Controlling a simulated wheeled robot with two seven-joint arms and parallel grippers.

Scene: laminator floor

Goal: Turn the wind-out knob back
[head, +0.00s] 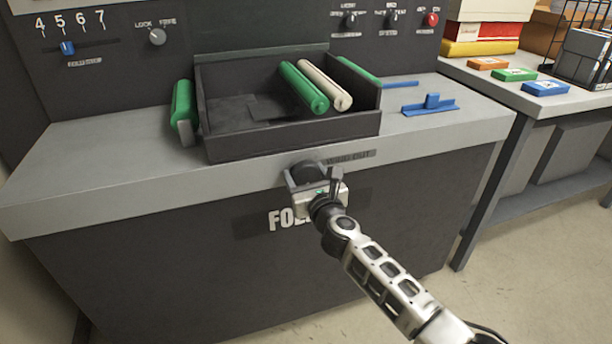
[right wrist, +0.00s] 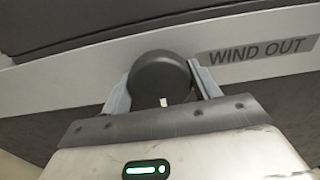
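The wind-out knob (right wrist: 160,75) is a round dark knob on the light front edge of the machine, with the "WIND OUT" label (right wrist: 262,49) to its right. A small white mark shows low on its face in the right wrist view. In the head view the knob (head: 307,172) is partly hidden by my right gripper (head: 309,181). The gripper's two fingers stand on either side of the knob, close to its sides. I cannot tell whether both fingers press on it. My left gripper is not in view.
A dark tray (head: 290,137) with green and cream rollers (head: 325,85) sits on the worktop above the knob. A blue T-shaped piece (head: 430,106) lies to its right. A side table (head: 560,105) with coloured boxes stands at the right. The floor in front is clear.

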